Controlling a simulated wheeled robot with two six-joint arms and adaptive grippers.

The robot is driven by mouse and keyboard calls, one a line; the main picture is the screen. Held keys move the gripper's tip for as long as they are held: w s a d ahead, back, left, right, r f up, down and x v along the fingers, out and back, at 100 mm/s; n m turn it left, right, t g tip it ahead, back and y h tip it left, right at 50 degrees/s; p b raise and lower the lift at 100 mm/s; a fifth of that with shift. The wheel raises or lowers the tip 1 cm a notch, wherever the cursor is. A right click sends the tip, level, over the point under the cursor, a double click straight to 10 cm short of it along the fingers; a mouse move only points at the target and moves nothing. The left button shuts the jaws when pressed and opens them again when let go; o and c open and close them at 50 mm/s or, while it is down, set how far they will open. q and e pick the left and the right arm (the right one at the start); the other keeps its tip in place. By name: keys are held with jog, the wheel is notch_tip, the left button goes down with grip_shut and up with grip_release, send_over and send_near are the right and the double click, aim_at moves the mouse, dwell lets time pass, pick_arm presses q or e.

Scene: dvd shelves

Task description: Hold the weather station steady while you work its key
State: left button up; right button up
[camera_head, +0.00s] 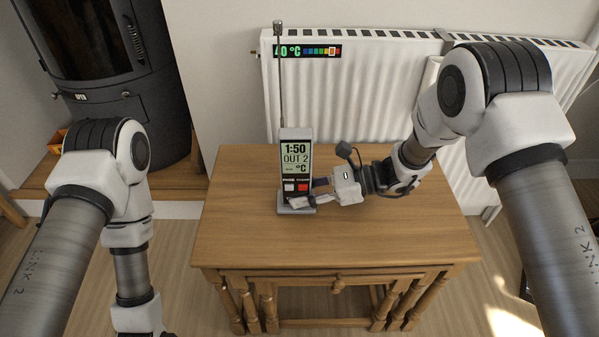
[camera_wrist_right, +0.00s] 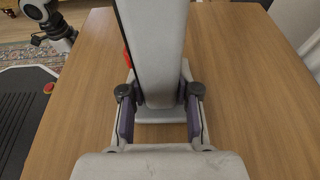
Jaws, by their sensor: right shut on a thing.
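The weather station (camera_head: 296,160) stands upright on the wooden table, a grey block with an antenna. Its display reads 1:50, OUT 2 and °C, and a white key and a red key (camera_head: 302,187) sit below it. My right gripper (camera_head: 312,192) reaches in from the right and is shut on the lower part of the station. In the right wrist view, the station's grey body (camera_wrist_right: 154,50) stands between the two fingers (camera_wrist_right: 160,115), just above its foot. My left arm hangs at the left of the head view; its gripper is out of the frame.
The wooden table (camera_head: 400,240) is otherwise clear. A white radiator (camera_head: 370,90) with a thermometer strip (camera_head: 308,51) stands behind it. A dark stove (camera_head: 110,60) stands at the back left.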

pick_arm(q)
grip_shut()
dwell(1.3)
